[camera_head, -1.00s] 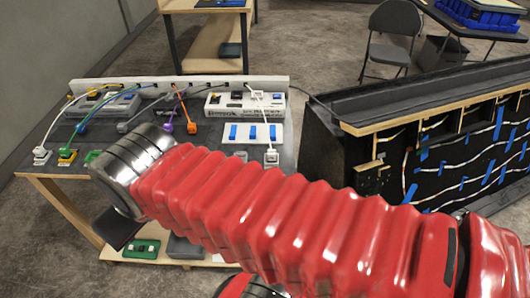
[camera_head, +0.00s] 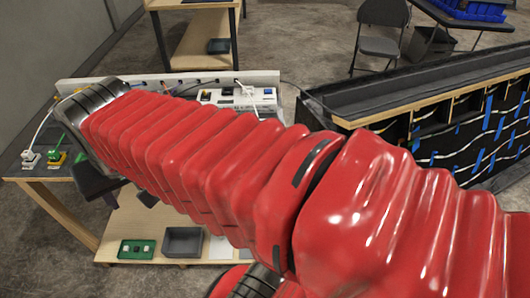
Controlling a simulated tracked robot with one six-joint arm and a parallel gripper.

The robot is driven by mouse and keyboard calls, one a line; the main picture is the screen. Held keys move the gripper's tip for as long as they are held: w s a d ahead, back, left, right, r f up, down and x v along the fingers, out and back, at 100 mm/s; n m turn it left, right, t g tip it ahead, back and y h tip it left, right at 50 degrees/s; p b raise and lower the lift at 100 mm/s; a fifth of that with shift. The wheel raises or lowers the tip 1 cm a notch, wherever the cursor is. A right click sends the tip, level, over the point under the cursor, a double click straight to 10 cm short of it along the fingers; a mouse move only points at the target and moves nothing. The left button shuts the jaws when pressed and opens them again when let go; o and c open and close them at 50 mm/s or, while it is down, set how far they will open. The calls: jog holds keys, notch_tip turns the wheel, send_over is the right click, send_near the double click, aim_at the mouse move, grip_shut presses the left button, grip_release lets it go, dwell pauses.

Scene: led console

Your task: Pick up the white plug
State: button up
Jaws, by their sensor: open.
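A white plug (camera_head: 31,157) with a white cord sits at the left front of the dark-topped table (camera_head: 20,172). My gripper (camera_head: 95,183) shows only as a dark part below the metal wrist, near the table's front edge. It is open, right of the left white plug and apart from it. Its fingertips are mostly hidden.
My arm covers most of the tabletop. The lower shelf holds a green box (camera_head: 137,249) and a grey tray (camera_head: 183,241). A black panel with wires (camera_head: 465,135) stands at the right. A chair (camera_head: 382,45) is behind.

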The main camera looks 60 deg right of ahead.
jog(key=w+d+f+m+g+h, duration=0.1)
jog(key=w+d+m+g, duration=0.1)
jog(key=d+m, duration=0.7)
jog(key=w+d+f+m+g, duration=0.15)
jog(key=d+m, duration=0.25)
jog(key=d, duration=0.9)
jog(key=s+d+f+m, duration=0.2)
jog(key=s+d+m, duration=0.1)
jog(key=d, duration=0.4)
jog(key=s+d+f+m+g+y, duration=0.1)
jog(key=s+d+f+m, duration=0.2)
jog(key=d+m, duration=0.2)
jog(key=s+d+f+m+g, duration=0.1)
jog(key=s+d+f+m, duration=0.2)
jog(key=d, duration=0.6)
jog(key=shift+s+d+m, duration=0.35)
jog(key=shift+m, duration=0.45)
jog(key=f, duration=0.5)
jog(key=s+f, duration=0.1)
jog(key=f, duration=0.2)
jog(key=shift+d+f, duration=0.2)
jog(key=shift+f, duration=0.05)
jog(key=shift+f, duration=0.1)
